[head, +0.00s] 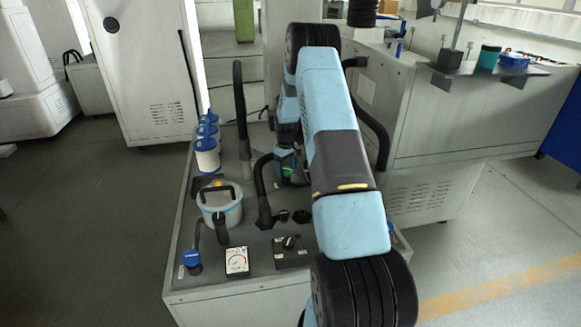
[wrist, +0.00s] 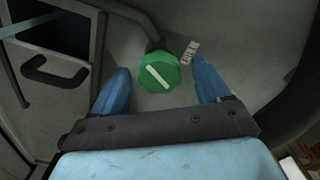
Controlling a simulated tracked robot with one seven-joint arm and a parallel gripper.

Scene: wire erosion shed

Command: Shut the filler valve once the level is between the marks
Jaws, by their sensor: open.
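The green filler valve knob (wrist: 159,72), faceted with a white bar, shows in the wrist view. The bar slants from upper left to lower right. A small tag reading FILL (wrist: 190,52) sits at its upper right, and a dark pipe (wrist: 139,21) runs up from it. My gripper (wrist: 162,84) is open, one blue finger on each side of the knob, with visible gaps. In the head view a bit of green (head: 287,162) shows beside my arm, which hides most of my gripper. I cannot make out a liquid level or its marks in either view.
The grey machine top holds a lidded pot (head: 229,213), white canisters with blue caps (head: 207,158), a dial meter (head: 237,261), a black switch box (head: 290,257) and a blue knob (head: 191,258). Black hoses stand around my arm. A black handle (wrist: 58,74) shows in the wrist view.

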